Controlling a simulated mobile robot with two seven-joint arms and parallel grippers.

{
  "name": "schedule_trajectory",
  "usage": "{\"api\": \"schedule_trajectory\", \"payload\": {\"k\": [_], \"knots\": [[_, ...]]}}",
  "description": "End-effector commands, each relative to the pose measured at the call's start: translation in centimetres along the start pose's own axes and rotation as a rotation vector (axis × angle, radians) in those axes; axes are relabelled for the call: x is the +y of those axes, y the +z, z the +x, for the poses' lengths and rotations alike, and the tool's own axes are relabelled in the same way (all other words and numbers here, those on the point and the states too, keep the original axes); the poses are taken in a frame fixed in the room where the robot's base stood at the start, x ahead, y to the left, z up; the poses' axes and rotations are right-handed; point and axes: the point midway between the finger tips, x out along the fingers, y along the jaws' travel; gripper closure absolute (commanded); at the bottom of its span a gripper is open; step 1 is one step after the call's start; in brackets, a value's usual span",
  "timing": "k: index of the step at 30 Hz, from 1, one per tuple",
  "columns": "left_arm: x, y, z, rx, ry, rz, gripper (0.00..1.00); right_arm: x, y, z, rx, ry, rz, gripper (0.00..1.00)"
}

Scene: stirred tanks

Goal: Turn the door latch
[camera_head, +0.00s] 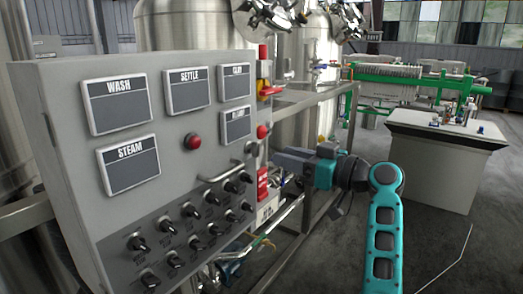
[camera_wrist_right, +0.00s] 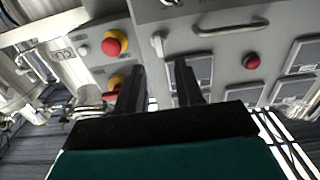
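The door latch, a small pale grey lever, shows in the wrist view (camera_wrist_right: 158,44) on the grey cabinet face, close to the curved door handle (camera_wrist_right: 232,28). My right gripper (camera_wrist_right: 159,78) is open, its two dark fingers apart with nothing visible between their tips. The latch lies just beyond the fingertips, roughly in line with the gap; I see no contact. In the head view my right gripper (camera_head: 279,160) is at the right edge of the control cabinet (camera_head: 60,120), right of its handle (camera_head: 222,173). My left gripper is out of view.
The cabinet carries label plates, a red button (camera_head: 192,141) and rows of black knobs. A red-and-yellow emergency button (camera_wrist_right: 115,43) is beside the left finger in the wrist view. Metal frame rails (camera_head: 325,95) stand behind my gripper. A pale counter (camera_head: 440,155) is at right.

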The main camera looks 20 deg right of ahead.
Motion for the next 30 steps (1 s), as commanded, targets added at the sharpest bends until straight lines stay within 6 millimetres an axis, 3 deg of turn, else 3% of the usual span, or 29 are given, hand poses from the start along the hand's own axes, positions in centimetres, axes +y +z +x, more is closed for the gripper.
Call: {"api": "schedule_trajectory", "payload": {"k": [6, 12, 24, 30], "knots": [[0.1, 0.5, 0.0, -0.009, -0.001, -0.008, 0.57, 0.0, -0.1, 4.5, 0.003, -0.001, 0.004, 0.64], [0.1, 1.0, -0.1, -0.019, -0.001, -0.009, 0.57, 0.1, 0.0, 6.9, 0.001, 0.001, 0.002, 0.64], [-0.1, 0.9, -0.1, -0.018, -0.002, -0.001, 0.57, 0.1, 0.0, 7.6, 0.0, 0.002, 0.0, 0.64], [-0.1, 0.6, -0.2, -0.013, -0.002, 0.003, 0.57, 0.1, 0.1, 7.6, -0.001, 0.002, 0.0, 0.83]]}}
